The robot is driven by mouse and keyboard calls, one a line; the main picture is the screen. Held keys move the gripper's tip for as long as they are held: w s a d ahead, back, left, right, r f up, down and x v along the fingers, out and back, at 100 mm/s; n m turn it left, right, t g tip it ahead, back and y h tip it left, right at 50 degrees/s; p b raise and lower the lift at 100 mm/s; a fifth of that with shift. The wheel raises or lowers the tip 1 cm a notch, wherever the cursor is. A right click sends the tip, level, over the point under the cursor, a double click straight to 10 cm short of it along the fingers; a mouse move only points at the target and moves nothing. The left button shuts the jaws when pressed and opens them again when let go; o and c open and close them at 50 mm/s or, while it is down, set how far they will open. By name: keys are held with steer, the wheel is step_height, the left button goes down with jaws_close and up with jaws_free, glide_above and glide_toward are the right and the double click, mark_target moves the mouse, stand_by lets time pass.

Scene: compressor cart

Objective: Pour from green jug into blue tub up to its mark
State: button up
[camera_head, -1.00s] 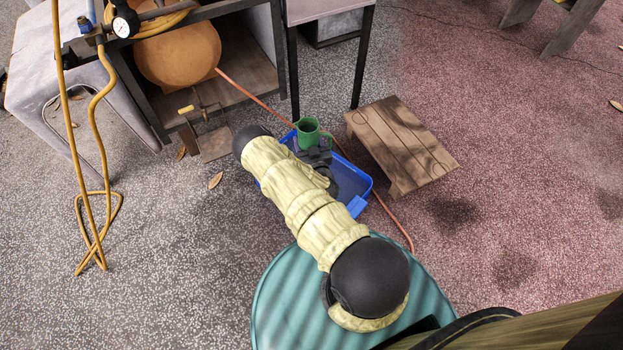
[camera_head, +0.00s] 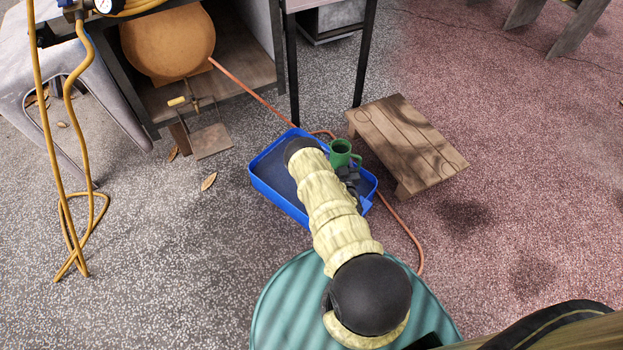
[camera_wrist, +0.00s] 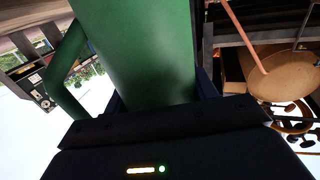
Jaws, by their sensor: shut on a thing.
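The green jug (camera_head: 341,155) is in my gripper (camera_head: 349,174), at the right part of the blue tub in the head view. It looks about upright, with its open top showing and its handle to the right. In the wrist view the jug (camera_wrist: 140,50) fills the middle, close against the dark gripper (camera_wrist: 165,125). The blue tub (camera_head: 279,198) lies on the ground below, partly covered by my arm. Its visible left floor looks dark blue. I cannot make out its mark or any liquid level, nor the jug's contents.
A low wooden stool (camera_head: 408,143) stands right of the tub. An orange hose (camera_head: 405,232) runs past the tub. A metal-framed cart (camera_head: 225,75) with a round tan tank (camera_head: 168,42) stands at the back left.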

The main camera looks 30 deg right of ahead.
steer(key=s+d+f+h+b, duration=0.1)
steer(key=d+f+b, duration=0.2)
steer(key=d+f, duration=0.1)
steer(key=shift+s+f+m, duration=0.3)
steer(key=shift+s+f, duration=0.1)
steer(key=shift+f, duration=0.5)
